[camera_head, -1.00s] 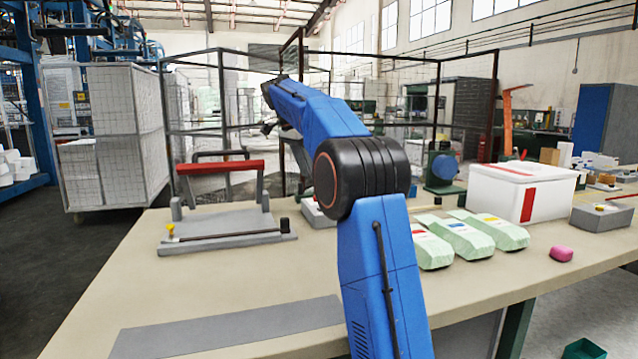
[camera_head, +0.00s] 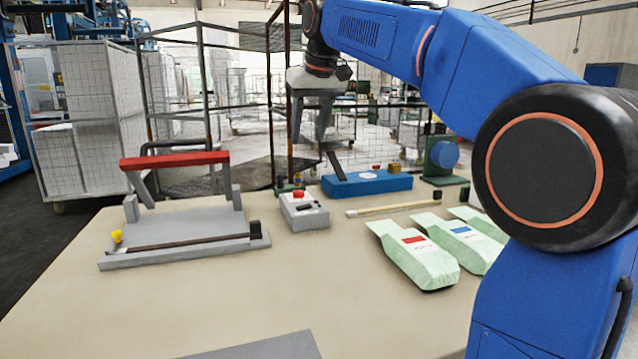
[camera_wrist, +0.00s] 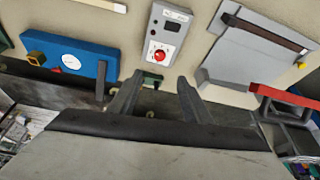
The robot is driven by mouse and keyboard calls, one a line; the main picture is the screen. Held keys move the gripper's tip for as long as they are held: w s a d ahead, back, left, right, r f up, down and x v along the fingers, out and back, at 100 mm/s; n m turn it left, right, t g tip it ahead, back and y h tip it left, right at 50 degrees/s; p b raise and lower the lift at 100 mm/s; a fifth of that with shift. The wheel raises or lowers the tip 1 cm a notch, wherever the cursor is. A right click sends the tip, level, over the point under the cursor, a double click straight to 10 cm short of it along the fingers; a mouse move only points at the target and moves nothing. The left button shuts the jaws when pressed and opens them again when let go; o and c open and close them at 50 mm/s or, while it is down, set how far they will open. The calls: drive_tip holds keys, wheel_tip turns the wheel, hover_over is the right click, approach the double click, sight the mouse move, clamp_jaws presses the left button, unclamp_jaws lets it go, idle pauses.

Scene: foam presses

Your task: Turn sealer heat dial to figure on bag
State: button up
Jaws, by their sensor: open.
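The sealer control box (camera_head: 304,212) is a small grey box on the table, between the red-barred press and a blue device. Its red dial (camera_head: 298,194) is on top; in the wrist view the box (camera_wrist: 167,35) shows a dark display and the red dial (camera_wrist: 160,55) on a white scale. The dial's figures are too small to read. Pale green bags (camera_head: 422,262) lie to the right, one with a red label and one with a blue label; I cannot read a figure on them. My gripper (camera_head: 310,138) is open and empty, above and behind the box; its fingers (camera_wrist: 154,90) also show in the wrist view.
A grey sealer press (camera_head: 185,232) with a raised red bar (camera_head: 175,161) stands to the left. A blue device (camera_head: 367,185) with a white gauge stands behind the box to the right. A thin rod (camera_head: 395,208) lies near the bags.

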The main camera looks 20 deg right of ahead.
sight(299, 192)
drive_tip(key=x, duration=1.7)
drive_tip(key=shift+f, duration=0.25)
drive_tip(key=shift+c, duration=0.2)
drive_tip(key=c, duration=1)
